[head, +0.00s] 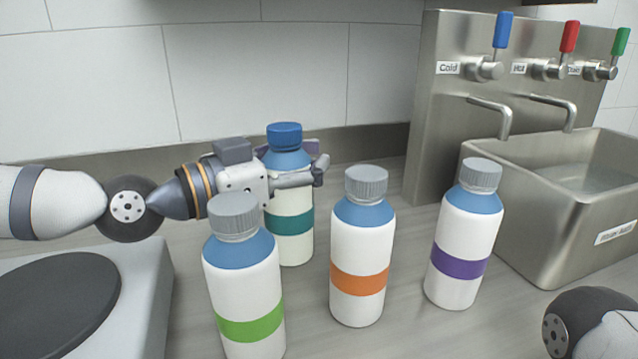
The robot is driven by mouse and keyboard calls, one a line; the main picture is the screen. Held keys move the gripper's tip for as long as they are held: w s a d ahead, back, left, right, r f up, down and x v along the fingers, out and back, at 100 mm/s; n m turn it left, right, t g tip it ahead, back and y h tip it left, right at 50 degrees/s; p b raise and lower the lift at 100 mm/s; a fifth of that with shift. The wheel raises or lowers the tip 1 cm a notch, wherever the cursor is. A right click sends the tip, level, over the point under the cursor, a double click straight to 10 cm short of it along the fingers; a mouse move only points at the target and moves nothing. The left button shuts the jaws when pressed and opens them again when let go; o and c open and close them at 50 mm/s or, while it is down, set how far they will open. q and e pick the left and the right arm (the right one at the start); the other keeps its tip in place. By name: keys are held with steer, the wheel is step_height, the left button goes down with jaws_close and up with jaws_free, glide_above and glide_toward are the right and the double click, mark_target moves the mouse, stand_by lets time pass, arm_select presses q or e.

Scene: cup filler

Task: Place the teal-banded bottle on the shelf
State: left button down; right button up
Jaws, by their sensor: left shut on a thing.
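The teal-banded bottle (291,222) has a white body, blue shoulder and blue cap. It stands upright on the counter in the head view, behind the green-banded and orange-banded bottles. My left gripper (303,175) comes in from the left and is shut on its upper body, just below the shoulder. The green-banded bottle in front hides part of its lower left side. The shelf cannot be made out in this view. Only a part of my right arm shows at the bottom right corner; its gripper is out of view.
A green-banded bottle (247,287), an orange-banded bottle (361,252) and a purple-banded bottle (463,235), all grey-capped, stand close by. A steel dispenser (432,100) with levers and a basin (565,237) stand at right. A grey device (144,287) sits at lower left.

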arm_select(q)
step_height(320, 180, down, 2)
steer(key=shift+f, duration=0.2)
steer(key=c, duration=0.7)
jaws_free()
steer(key=shift+f, duration=0.1)
